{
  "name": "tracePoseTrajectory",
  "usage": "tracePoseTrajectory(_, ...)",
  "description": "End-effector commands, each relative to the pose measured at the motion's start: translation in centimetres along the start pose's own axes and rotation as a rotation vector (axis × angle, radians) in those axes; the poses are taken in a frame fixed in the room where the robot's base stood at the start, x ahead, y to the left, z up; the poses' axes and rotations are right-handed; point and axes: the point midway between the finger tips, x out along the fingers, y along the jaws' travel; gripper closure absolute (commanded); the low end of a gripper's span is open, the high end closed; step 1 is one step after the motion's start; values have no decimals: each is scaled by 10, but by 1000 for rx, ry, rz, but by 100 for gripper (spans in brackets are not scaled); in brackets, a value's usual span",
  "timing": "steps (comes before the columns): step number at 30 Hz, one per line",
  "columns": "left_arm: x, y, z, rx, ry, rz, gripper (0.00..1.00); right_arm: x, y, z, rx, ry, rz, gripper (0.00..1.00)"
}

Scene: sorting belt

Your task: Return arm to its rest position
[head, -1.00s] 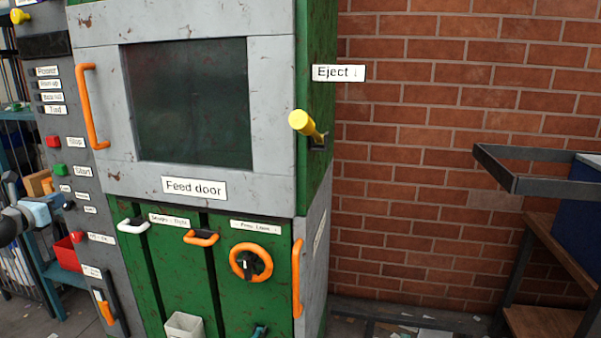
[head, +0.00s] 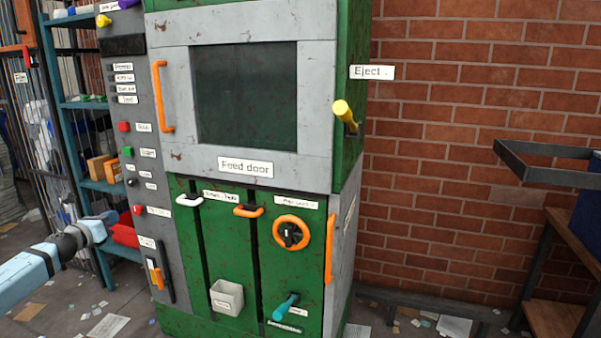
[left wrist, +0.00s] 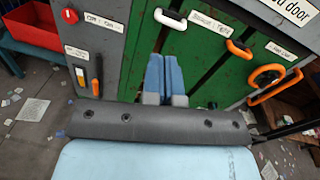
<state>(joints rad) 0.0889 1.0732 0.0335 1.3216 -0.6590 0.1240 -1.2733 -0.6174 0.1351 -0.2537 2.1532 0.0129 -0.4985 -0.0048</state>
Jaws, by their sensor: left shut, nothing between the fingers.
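My left arm comes in from the left in the head view, light blue with dark grey joints. My left gripper (head: 112,219) is in front of the left side of the green and grey machine (head: 185,240). In the left wrist view its two blue fingers (left wrist: 164,80) lie side by side, shut and empty. They point toward the machine's green lower front and show no clear contact with it. My right gripper is in neither view.
The machine has a feed door (head: 246,95), a yellow eject lever (head: 344,114), an orange ring handle (head: 291,232) and a small light bin (head: 227,297). A blue shelf (head: 82,104) stands at left, a dark metal frame (head: 545,170) at right. Papers litter the floor.

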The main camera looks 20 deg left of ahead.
Motion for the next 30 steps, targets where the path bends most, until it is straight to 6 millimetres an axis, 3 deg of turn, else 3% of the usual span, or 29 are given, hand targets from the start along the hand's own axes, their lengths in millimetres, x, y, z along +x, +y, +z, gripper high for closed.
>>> tracePoseTrajectory(1,1,-9,-24,-45,6,-4,100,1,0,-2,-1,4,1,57)
tracePoseTrajectory(9,4,-71,-136,-271,35,-25,100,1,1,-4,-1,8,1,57)
tracePoseTrajectory(18,2,-149,-226,-481,61,-45,100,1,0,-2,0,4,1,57)
tracePoseTrajectory(26,-72,-213,-276,-962,186,9,100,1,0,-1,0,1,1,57)
tracePoseTrajectory(30,-128,-257,-307,-1284,288,89,100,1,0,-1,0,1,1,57)
